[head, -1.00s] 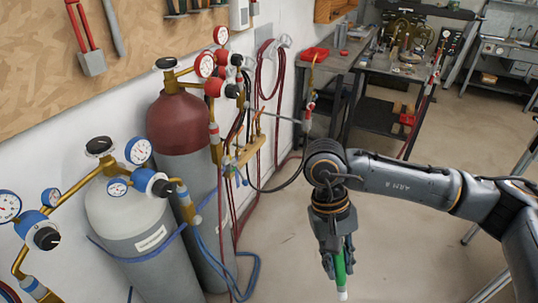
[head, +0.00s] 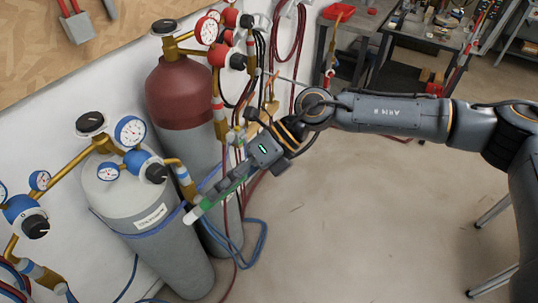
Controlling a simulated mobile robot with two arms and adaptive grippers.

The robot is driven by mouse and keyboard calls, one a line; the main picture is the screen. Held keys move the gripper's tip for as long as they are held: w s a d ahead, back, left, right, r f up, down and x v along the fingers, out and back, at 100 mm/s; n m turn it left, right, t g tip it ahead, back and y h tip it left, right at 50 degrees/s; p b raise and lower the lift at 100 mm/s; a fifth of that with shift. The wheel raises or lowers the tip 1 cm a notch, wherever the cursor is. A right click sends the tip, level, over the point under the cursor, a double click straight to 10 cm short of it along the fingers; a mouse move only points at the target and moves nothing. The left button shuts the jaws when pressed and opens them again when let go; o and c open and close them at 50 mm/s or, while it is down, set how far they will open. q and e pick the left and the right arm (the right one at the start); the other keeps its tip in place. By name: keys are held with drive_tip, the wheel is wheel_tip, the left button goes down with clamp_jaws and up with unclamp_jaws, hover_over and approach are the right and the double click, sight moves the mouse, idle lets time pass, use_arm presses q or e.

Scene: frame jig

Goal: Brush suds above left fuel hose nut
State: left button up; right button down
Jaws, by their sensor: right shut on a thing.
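My right gripper (head: 228,186) reaches in from the right, pointing down and left, and is shut on a green brush (head: 209,203). The brush's white tip (head: 190,216) points down-left in front of the grey cylinder, apart from the fittings as far as I can tell. The maroon-topped fuel cylinder (head: 180,95) stands behind it with its red-and-brass regulator (head: 218,60). A red-banded fitting (head: 218,104) hangs below that regulator, above my gripper; it looks like the left fuel hose nut. I see no suds. My left gripper is out of view.
A grey cylinder (head: 125,188) with blue-rimmed gauges (head: 130,131) stands at front left. Red and blue hoses (head: 258,240) hang and loop to the floor.

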drive_tip(key=w+d+f+m+t+h, duration=0.1)
drive_tip(key=w+d+f+m+t, duration=0.3)
drive_tip(key=w+m+t, duration=0.4)
drive_tip(key=w+d+f+m+t, duration=0.4)
drive_tip(key=w+d+m+t, duration=0.15)
drive_tip(key=m+t, duration=0.3)
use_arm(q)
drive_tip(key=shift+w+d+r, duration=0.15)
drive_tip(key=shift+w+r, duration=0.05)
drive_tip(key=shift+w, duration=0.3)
use_arm(e)
drive_tip(key=w+a, duration=0.3)
drive_tip(key=a, duration=0.2)
drive_tip(key=shift+w+a+r+t, duration=0.2)
drive_tip(key=shift+w+t, duration=0.2)
drive_tip(key=shift+t, duration=0.05)
drive_tip(key=shift+w+a, duration=0.5)
drive_tip(key=shift+a, duration=0.2)
